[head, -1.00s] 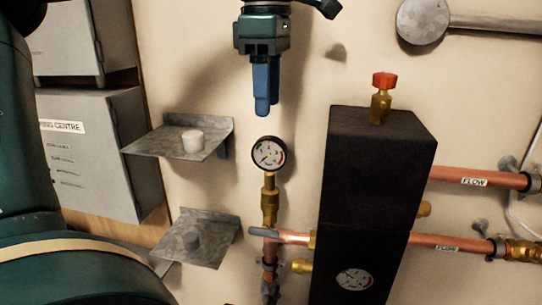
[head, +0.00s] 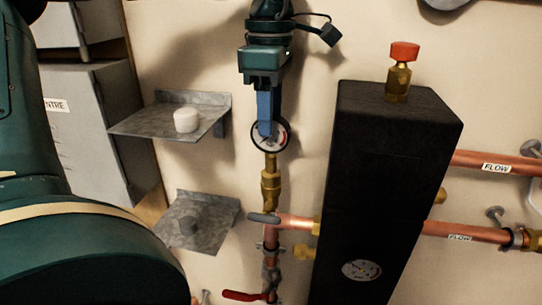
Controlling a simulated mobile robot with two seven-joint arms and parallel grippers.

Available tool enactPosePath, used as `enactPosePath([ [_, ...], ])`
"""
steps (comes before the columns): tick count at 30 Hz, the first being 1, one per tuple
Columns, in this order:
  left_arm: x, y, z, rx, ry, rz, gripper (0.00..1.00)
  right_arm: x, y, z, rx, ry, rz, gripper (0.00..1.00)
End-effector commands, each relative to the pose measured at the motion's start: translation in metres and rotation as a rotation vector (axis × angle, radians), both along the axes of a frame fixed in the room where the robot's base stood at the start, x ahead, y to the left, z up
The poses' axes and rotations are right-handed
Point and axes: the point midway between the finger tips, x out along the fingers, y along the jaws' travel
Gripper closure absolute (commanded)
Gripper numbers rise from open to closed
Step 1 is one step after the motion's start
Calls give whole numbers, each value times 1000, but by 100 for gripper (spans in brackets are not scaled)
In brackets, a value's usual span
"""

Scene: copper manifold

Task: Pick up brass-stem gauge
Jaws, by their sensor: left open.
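The brass-stem gauge (head: 280,141) has a round white dial with a dark rim and a red mark. It stands upright on its brass stem (head: 270,180), above the copper pipe. My left gripper (head: 265,128) points down from above with blue fingers. Its fingertips overlap the left part of the dial in the head view and hide some of it. It is open; I cannot tell whether the fingers touch the gauge. My right gripper is not in view.
A tall black block (head: 385,170) with a red-capped brass valve (head: 399,75) stands close on the right. Copper pipes labelled FLOW (head: 497,166) run right. A metal shelf (head: 150,122) with a white cylinder (head: 186,120) and a lower shelf (head: 215,215) are on the left.

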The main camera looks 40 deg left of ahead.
Motion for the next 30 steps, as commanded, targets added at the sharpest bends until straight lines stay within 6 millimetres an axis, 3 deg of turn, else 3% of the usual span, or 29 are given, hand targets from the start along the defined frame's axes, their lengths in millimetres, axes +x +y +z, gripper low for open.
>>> enactPosePath([
  [9, 3, 2, -42, -1, 0, 1, 53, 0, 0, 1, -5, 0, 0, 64],
  [17, 3, 2, -46, -1, 0, 2, 53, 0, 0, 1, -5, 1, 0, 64],
  [30, 3, 2, -45, 0, -1, 2, 88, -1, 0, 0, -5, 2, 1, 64],
])
